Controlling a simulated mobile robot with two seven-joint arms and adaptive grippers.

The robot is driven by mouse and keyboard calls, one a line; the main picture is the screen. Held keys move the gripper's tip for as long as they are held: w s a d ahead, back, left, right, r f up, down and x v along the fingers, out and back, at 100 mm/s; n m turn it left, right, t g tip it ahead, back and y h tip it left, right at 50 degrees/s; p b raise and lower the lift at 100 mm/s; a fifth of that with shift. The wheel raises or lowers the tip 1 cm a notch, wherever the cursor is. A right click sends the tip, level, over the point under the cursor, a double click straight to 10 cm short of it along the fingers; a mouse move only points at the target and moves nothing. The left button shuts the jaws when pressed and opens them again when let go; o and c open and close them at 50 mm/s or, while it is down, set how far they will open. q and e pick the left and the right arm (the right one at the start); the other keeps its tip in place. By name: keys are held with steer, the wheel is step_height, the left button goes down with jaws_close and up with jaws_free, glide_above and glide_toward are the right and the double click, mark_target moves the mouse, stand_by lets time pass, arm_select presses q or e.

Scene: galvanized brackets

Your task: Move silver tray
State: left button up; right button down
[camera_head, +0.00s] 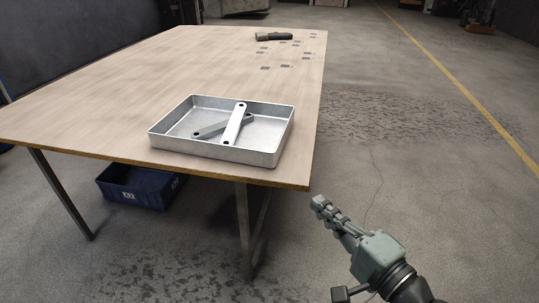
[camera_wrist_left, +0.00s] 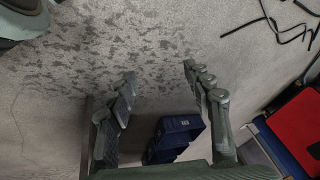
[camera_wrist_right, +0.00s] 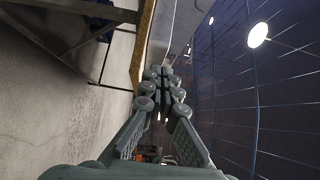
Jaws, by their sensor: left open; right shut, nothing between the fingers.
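The silver tray (camera_head: 262,157) is a shallow rectangular metal pan near the front right corner of the wooden table (camera_head: 120,85). Two flat galvanized brackets lie crossed inside it: a brighter one (camera_head: 235,122) on top of a greyer one (camera_head: 208,130). My right gripper (camera_head: 318,203) is shut and empty, just off the table's front right corner and apart from the tray. It also shows shut in the right wrist view (camera_wrist_right: 165,75). My left gripper (camera_wrist_left: 159,72) is open and empty over the floor in the left wrist view; it is not in the head view.
A dark tool (camera_head: 273,37) and several small flat pieces (camera_head: 283,56) lie at the table's far right. A blue bin (camera_head: 140,188) stands on the floor beneath the table. The tabletop left of the tray is clear. Dark strips (camera_wrist_left: 272,22) lie on the floor.

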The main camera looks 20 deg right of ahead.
steer(key=w, duration=0.1)
steer(key=p, duration=0.3)
glide_toward(275, 160)
steer(key=w, duration=0.4)
steer(key=w+a, duration=0.1)
steer(key=shift+w, duration=0.4)
arm_select(q)
step_height(275, 160, down, 6)
steer(key=shift+d+f+g, duration=0.2)
steer(key=shift+f+g, duration=0.05)
steer(key=shift+g, duration=0.05)
arm_select(e)
steer(key=shift+w+f, duration=0.1)
steer(key=shift+w, duration=0.4)
steer(key=shift+w, duration=0.3)
steer(key=w, duration=0.1)
steer(key=w+p, duration=0.1)
steer(key=shift+w+a+r, duration=0.2)
steer(key=shift+w+a, duration=0.1)
arm_select(q)
step_height(275, 160, down, 3)
steer(key=shift+h, duration=0.3)
arm_select(e)
steer(key=shift+w+f, duration=0.15)
steer(key=shift+w, duration=0.2)
